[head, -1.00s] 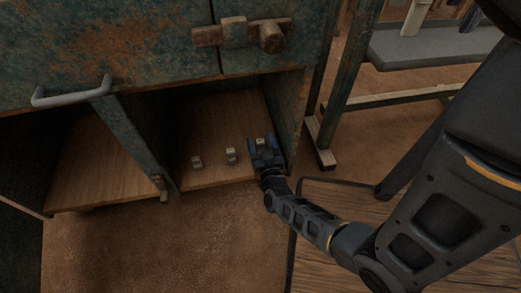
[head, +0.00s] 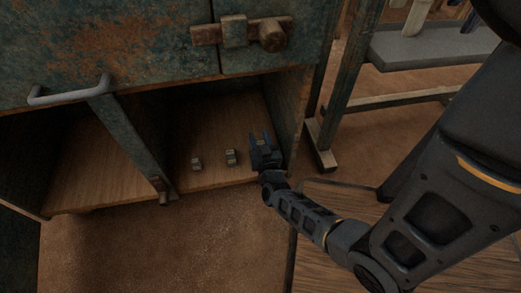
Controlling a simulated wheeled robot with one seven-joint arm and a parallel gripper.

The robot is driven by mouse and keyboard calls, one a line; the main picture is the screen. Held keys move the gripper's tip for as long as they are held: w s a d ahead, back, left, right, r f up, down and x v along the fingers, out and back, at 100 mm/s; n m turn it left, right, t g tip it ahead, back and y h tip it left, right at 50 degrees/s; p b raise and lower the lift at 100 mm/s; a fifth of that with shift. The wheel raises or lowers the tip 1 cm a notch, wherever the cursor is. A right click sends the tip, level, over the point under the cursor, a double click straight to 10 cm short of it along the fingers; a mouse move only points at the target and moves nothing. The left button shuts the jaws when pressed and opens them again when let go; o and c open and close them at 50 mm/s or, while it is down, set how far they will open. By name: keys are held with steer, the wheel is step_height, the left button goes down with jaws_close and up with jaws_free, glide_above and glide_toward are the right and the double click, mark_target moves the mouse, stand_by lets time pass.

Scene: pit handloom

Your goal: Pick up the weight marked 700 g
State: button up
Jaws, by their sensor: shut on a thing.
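Two small metal weights stand on the wooden floor of the right-hand open compartment: the left weight (head: 196,164) and the middle weight (head: 231,157). My gripper (head: 264,142) is at the right end of this row, inside the compartment near its front edge. It is shut on a third small weight (head: 262,143), of which only a little shows between the fingers. The markings are too small to read, so I cannot tell which weight is the 700 g one.
The cabinet's right side wall (head: 289,107) stands close to the right of my gripper. A divider post (head: 131,142) separates the empty left compartment (head: 95,175). A latch (head: 240,32) and a handle (head: 70,90) are above. A wooden frame post (head: 347,80) stands to the right.

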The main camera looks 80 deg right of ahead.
jaws_close()
